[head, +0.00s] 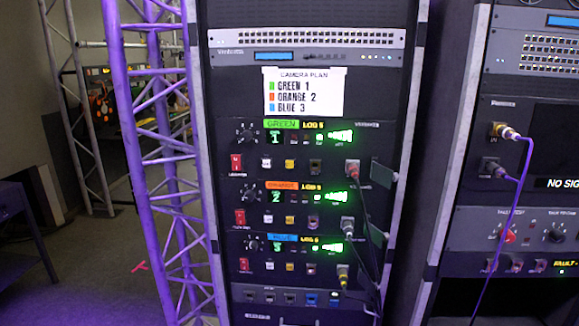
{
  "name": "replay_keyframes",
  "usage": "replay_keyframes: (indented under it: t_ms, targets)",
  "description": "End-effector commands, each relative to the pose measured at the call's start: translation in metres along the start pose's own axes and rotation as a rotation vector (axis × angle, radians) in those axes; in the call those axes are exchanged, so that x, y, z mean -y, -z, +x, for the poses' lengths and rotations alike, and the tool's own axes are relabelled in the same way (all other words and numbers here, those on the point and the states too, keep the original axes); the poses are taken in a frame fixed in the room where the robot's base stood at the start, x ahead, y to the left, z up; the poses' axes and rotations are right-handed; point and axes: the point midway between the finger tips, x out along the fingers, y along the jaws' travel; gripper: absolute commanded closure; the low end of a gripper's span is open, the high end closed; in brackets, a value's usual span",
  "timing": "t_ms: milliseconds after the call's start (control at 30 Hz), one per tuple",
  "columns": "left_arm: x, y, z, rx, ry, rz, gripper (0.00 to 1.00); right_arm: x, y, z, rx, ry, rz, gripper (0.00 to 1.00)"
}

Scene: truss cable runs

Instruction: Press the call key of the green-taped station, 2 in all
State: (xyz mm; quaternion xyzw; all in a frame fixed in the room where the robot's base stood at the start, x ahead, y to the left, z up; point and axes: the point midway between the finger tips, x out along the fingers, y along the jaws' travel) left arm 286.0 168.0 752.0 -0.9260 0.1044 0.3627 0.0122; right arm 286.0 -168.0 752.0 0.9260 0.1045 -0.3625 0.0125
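The green-taped station (226,148) is the top one of three stacked units in the rack. Its green tape label (281,124) reads GREEN, and its lit green display (275,138) shows 1. Below are a red switch (236,163), a white key (266,163), a yellow key (290,164) and a dark key (315,166). The lettering by the keys is too small to read, so I cannot tell which is the call key. Neither of my grippers shows in the head view.
The orange-taped station (225,198) and blue-taped station (230,247) sit below. Cables hang at the right of the panels. A camera plan card (304,92) is above. A purple-lit truss (165,160) stands left of the rack; a purple cable (508,220) hangs on the right rack.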

Motion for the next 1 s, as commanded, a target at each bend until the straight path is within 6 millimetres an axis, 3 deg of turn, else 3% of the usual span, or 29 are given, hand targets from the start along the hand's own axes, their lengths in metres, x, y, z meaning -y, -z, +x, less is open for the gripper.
replay_keyframes:
  t_ms: [33, 333, 1000]
  targets:
    - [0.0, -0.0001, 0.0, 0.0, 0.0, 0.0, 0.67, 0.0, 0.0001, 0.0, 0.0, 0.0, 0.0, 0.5]
    - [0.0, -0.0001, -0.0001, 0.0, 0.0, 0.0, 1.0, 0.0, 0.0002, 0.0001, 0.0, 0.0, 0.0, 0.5]
    - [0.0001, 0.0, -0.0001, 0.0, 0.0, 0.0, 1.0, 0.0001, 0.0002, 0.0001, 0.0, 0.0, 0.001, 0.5]
